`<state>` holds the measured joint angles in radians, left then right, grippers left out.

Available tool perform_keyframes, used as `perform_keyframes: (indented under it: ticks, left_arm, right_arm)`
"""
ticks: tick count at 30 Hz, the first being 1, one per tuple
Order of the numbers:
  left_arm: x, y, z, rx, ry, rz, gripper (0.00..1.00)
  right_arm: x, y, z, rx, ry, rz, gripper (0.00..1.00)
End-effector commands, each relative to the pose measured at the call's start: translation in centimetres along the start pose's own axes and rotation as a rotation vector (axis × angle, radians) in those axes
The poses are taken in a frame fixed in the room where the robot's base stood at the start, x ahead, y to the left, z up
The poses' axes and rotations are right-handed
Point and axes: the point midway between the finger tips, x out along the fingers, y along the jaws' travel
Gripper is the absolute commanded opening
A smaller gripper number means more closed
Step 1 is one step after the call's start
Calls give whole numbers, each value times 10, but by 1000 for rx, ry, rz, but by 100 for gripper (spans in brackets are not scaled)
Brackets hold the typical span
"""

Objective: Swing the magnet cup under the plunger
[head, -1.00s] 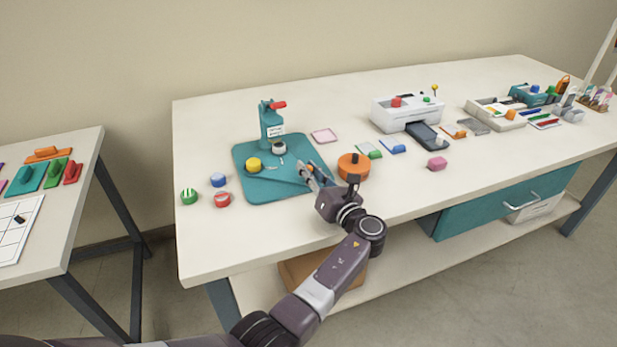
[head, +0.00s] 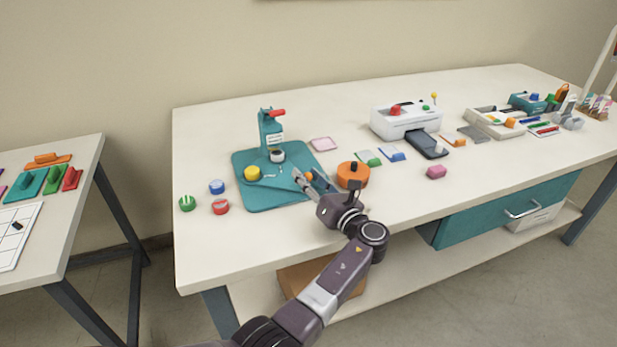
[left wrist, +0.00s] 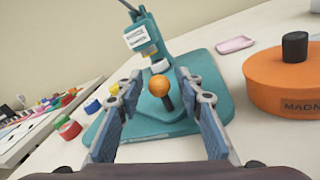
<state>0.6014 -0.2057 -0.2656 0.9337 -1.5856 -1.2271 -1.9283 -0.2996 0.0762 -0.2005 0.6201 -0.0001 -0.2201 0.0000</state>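The teal press (head: 270,130) with a red handle stands on a teal base plate (head: 262,196). In the left wrist view its head (left wrist: 143,38) hangs over a small pale cup, which shows in the head view (head: 277,156). A yellow cup (head: 252,173) sits on the plate's left side. I cannot tell which cup is the magnet cup. An orange ball knob (left wrist: 158,86) on a dark stem rises at the plate's near side. My left gripper (head: 308,178) is open, its fingers (left wrist: 158,100) on either side of the knob with visible gaps. My right gripper is not in view.
An orange tub (head: 353,175) lettered "MAGN" stands close right of my left gripper. Red (head: 220,207), blue (head: 217,187) and green (head: 187,203) pieces lie left of the plate. A pink frame (head: 323,144) and a white laminator (head: 405,120) are further right.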

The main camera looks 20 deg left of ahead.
Motion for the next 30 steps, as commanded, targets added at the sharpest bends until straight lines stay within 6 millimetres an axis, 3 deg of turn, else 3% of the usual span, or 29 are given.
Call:
perform_keyframes:
  ticks: [7,21,30]
  left_arm:
    - [0,4,11,-3,-1,2,34]
    - [0,32,85,-2,0,0,34]
    - [0,35,94,0,1,-1,34]
  right_arm:
    - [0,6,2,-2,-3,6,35]
    - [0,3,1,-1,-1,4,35]
    - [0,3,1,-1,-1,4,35]
